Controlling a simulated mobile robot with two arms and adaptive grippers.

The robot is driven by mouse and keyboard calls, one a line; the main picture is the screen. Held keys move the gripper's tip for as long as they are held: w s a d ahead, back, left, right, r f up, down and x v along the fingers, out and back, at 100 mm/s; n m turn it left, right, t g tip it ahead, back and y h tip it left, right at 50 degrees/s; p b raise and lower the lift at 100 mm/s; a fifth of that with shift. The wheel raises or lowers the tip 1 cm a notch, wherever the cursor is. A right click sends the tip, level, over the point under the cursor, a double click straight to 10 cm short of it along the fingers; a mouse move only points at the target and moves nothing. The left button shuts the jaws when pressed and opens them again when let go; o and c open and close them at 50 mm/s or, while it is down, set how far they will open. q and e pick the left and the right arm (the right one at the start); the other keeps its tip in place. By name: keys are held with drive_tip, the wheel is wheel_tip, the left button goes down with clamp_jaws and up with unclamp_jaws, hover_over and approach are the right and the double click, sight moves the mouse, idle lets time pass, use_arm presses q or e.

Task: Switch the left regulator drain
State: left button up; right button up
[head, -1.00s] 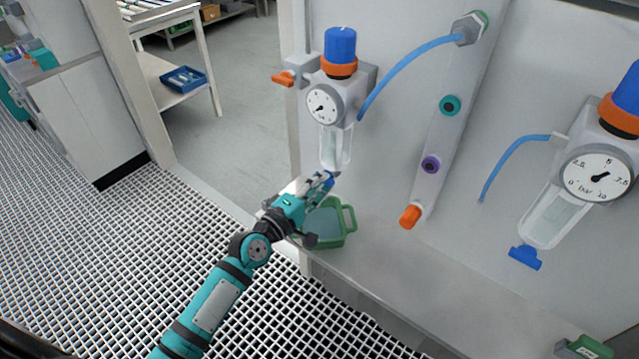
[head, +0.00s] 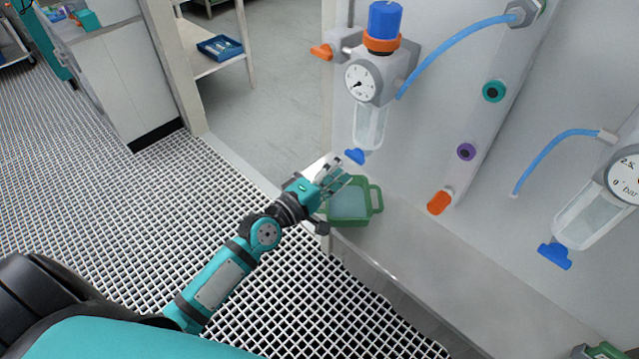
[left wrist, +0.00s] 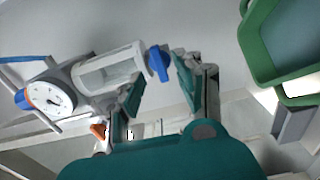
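The left regulator (head: 374,75) has a blue knob on top, a round gauge and a clear bowl (head: 370,127). Its blue drain handle (head: 355,156) sits at the bottom of the bowl. My left gripper (head: 339,180) is just below and left of the drain, open and apart from it. In the left wrist view the blue drain (left wrist: 158,63) shows near the tips of the open gripper fingers (left wrist: 158,90), with nothing held. The right gripper is not in view.
A green tray (head: 376,212) stands on the ledge below the left regulator, close to my left gripper. A second regulator (head: 590,212) with a blue drain (head: 555,256) is at the right. An orange-ended purple-ported manifold (head: 466,152) stands between them. The ledge's middle is clear.

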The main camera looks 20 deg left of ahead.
use_arm(q)
drive_tip(key=v, duration=0.8)
drive_tip(key=shift+s, duration=0.1)
drive_tip(key=s+a+f+m+g+y, duration=0.2)
drive_tip(key=s+f, duration=0.1)
drive_tip(key=f, duration=0.9)
drive_tip(key=s+a+f+m+g+y, duration=0.1)
drive_tip(key=s+a+f+m+g, duration=0.15)
drive_tip(key=f, duration=0.85)
drive_tip(key=s+a+f+m+g+y, duration=0.1)
drive_tip(key=s+f+m+g+y, duration=0.2)
drive_tip(key=f, duration=0.9)
drive_tip(key=s+d+f+m+g, duration=0.1)
drive_tip(key=s+f+m+g, duration=0.1)
drive_tip(key=s+f, duration=0.4)
drive_tip(key=s+d+f+m+g, duration=0.1)
drive_tip(key=s+f+m+g, duration=0.2)
drive_tip(key=s, duration=1.1)
drive_tip(key=s+d+f+m+g, duration=0.1)
drive_tip(key=s+f+m+g, duration=0.2)
drive_tip(key=s+f, duration=0.7)
drive_tip(key=shift+s+m, duration=0.2)
drive_tip(key=shift+m, duration=0.25)
drive_tip(key=shift+o, duration=0.5)
drive_tip(key=shift+d+g, duration=0.1)
drive_tip(key=shift+g, duration=0.15)
